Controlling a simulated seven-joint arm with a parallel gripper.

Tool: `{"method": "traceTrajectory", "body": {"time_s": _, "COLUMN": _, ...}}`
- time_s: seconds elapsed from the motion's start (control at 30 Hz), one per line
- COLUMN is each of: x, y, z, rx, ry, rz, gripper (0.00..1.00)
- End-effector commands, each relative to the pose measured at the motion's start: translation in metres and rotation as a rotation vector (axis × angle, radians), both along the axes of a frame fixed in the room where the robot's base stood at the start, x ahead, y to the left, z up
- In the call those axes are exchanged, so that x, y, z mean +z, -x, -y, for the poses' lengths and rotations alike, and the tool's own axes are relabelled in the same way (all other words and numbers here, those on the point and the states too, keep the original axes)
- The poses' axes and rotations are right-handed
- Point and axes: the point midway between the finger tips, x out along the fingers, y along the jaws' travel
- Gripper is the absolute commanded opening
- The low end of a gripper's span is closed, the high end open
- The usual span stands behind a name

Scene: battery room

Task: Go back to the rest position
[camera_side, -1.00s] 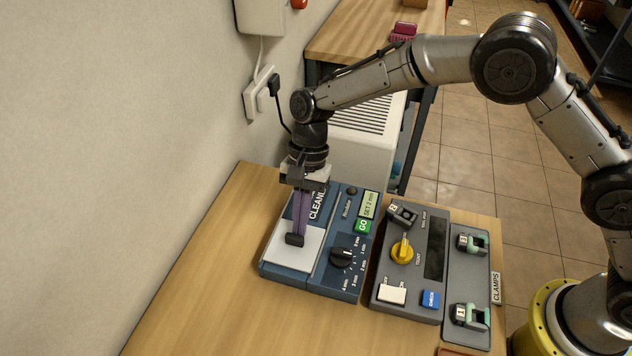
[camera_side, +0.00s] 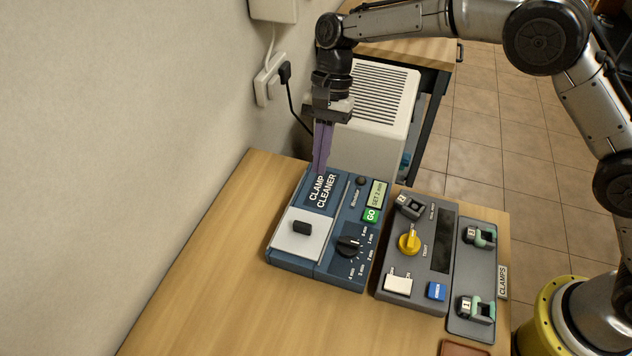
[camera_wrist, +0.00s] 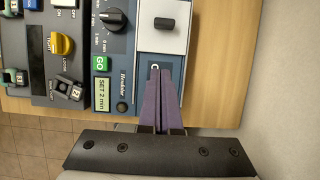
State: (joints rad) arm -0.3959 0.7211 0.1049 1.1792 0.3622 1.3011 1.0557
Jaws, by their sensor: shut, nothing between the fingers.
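My gripper (camera_side: 322,168) has purple fingers that are shut with nothing between them. It hangs above the far end of the blue clamp cleaner (camera_side: 318,258), over its name label. In the wrist view the gripper (camera_wrist: 159,72) partly covers that label, and the cleaner's white lid (camera_wrist: 165,30) with its black handle lies beyond the fingertips. In the side view the lid (camera_side: 288,241) lies flat and its black handle (camera_side: 302,227) is clear of the fingers. The cleaner's display reads "SET 2 min", beside a green GO button (camera_side: 371,215).
A grey test unit (camera_side: 425,262) with a yellow knob stands right of the cleaner. A white vented box (camera_side: 375,100) stands behind the table. The wall is close on the left.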

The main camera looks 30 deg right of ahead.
Motion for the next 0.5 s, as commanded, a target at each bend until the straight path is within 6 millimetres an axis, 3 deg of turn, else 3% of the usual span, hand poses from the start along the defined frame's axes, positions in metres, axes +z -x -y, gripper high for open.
{"method": "traceTrajectory", "body": {"time_s": 0.13, "x": 0.016, "y": -0.005, "z": 0.005, "rx": 0.000, "ry": 0.000, "rz": 0.001, "gripper": 0.00}}
{"method": "traceTrajectory", "body": {"time_s": 0.4, "x": 0.024, "y": -0.009, "z": 0.010, "rx": -0.007, "ry": 0.000, "rz": 0.002, "gripper": 0.00}}
{"method": "traceTrajectory", "body": {"time_s": 0.5, "x": 0.046, "y": -0.014, "z": 0.017, "rx": -0.025, "ry": -0.015, "rz": 0.042, "gripper": 0.00}}
